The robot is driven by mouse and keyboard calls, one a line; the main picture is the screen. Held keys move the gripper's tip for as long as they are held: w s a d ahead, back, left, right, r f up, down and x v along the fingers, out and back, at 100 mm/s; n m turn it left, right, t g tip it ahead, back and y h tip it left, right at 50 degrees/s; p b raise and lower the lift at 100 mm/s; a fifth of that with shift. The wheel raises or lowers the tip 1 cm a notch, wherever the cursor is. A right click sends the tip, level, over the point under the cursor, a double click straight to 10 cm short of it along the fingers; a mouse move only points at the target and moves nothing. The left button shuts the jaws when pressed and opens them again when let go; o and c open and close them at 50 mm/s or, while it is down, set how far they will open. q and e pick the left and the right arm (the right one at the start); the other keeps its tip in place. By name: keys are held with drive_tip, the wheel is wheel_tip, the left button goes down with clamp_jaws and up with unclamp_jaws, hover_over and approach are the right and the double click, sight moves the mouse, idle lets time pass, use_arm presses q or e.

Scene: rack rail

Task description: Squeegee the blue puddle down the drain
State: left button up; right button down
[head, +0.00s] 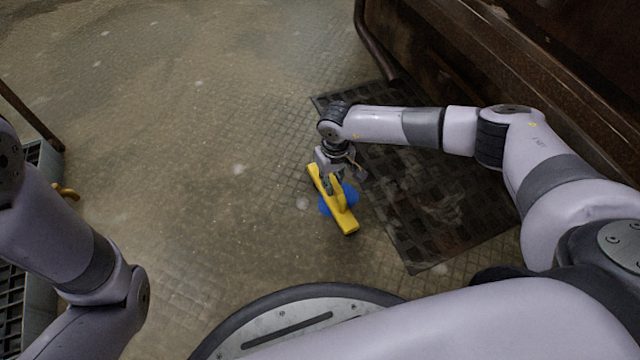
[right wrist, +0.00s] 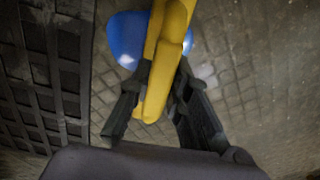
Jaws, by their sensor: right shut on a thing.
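The yellow squeegee (head: 346,218) is held low at the floor, its long bar slanting from upper left to lower right. My right gripper (head: 329,188) is shut on it from above; in the right wrist view the fingers (right wrist: 158,88) sit on both sides of the yellow handle (right wrist: 168,45). In the right wrist view the puddle (right wrist: 127,36) shows left of the handle. The dark drain grate (head: 455,215) lies right of the puddle. My left gripper is out of view.
A dark brown bench-like structure (head: 490,70) with a pipe (head: 374,40) stands beyond the grate at the upper right. A grey grated platform (head: 38,290) and a yellow object (head: 66,191) are at the left edge. The wet tiled floor left of the squeegee is clear.

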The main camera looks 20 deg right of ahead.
drive_tip(key=d, duration=0.4)
drive_tip(key=d+b, duration=0.1)
drive_tip(key=d, duration=0.9)
drive_tip(key=shift+d+f+b, duration=0.1)
drive_tip(key=shift+f+b, duration=0.2)
drive_tip(key=shift+b, duration=0.1)
wheel_tip(320, 180, up, 7)
drive_tip(key=a+p, duration=0.1)
drive_tip(key=p, duration=0.4)
drive_tip(key=shift+w+f, duration=0.2)
